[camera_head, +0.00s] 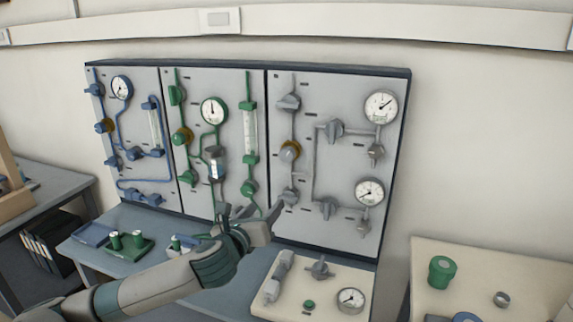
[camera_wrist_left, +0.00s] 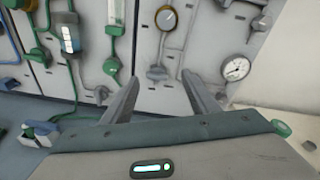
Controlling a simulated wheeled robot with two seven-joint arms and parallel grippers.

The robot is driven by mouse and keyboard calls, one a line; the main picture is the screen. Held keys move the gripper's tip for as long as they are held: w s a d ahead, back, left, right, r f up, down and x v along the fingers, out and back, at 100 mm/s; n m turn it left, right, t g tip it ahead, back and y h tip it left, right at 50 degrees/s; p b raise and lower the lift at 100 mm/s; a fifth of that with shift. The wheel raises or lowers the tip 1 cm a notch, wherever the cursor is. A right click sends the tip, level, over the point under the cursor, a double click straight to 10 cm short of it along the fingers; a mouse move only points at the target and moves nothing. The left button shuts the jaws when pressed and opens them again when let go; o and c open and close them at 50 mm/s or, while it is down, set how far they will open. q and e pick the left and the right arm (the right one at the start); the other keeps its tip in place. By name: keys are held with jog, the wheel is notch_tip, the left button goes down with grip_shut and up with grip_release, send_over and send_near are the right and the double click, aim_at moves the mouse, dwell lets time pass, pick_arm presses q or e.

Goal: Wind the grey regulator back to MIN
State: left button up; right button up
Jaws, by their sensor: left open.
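The grey regulator (camera_head: 289,151) is a round grey knob with a brass-yellow collar, at mid-height on the left of the grey panel. It also shows near the top of the left wrist view (camera_wrist_left: 167,18); its markings are too small to read. My left gripper (camera_head: 252,211) is open and empty, in front of the panel and below the regulator, not touching it. In the left wrist view my open fingers (camera_wrist_left: 160,78) point at the panel, with a grey valve handle (camera_wrist_left: 157,73) showing between their tips. My right gripper is in neither view.
Grey valves (camera_head: 334,129) and two gauges (camera_head: 381,107) (camera_head: 369,192) share the grey panel. Green (camera_head: 181,138) and blue (camera_head: 103,126) regulators sit on panels to the left.

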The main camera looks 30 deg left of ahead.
pick_arm(q)
notch_tip(320, 180, up, 7)
jog(key=m+t, duration=0.2)
jog(key=m, duration=0.2)
jog(key=p, duration=0.4)
send_near(286, 155)
jog(key=x, duration=0.8)
jog(key=shift+w+a+r, duration=0.1)
jog(key=shift+w+a, duration=0.05)
jog(key=shift+w, duration=0.55)
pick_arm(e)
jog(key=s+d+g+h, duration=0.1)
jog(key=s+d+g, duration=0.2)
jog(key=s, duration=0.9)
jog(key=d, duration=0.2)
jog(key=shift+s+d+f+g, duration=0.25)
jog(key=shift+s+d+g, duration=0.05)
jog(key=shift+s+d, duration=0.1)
pick_arm(q)
jog(key=shift+a, duration=0.1)
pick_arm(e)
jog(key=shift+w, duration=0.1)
pick_arm(q)
jog(key=c, duration=1)
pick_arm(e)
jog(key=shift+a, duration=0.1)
